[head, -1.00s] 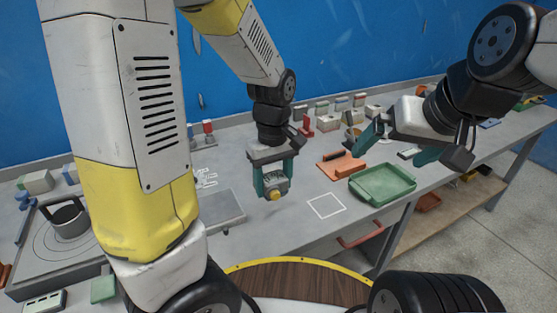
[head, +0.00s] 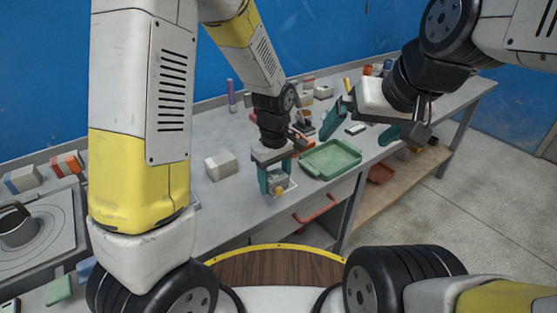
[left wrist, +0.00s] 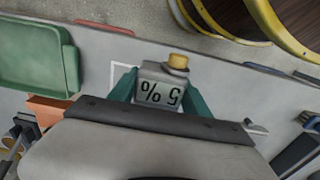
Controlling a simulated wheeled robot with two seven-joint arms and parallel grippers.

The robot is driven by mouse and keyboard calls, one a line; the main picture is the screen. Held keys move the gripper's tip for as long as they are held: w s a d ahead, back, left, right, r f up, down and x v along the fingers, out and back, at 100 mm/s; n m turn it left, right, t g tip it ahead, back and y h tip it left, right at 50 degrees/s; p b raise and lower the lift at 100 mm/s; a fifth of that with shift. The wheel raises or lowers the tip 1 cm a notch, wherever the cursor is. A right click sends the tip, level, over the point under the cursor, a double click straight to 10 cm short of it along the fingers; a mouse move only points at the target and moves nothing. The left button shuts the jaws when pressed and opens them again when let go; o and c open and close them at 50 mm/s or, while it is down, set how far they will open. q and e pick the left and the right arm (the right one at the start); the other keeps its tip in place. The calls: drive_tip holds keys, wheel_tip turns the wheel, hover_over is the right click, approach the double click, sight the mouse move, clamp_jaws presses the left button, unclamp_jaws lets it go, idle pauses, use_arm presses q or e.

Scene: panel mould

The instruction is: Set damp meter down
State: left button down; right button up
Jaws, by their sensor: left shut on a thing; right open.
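The damp meter (head: 279,188) is a small grey block with a yellow knob. I cannot tell whether the meter touches the surface. My right gripper (head: 362,127) is open and empty, above the table's far right part.
A green tray (head: 330,172) lies just right of the meter. A pale block (head: 221,166) stands to its left. The tabletop left of the meter is mostly clear.

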use_arm(q)
drive_tip(key=w, duration=0.7)
drive_tip(key=shift+w+d+f, duration=0.25)
drive_tip(key=shift+w+f, duration=0.05)
drive_tip(key=shift+f, duration=1.8)
drive_tip(key=shift+f, duration=0.1)
drive_tip(key=shift+c, duration=2.4)
unclamp_jaws()
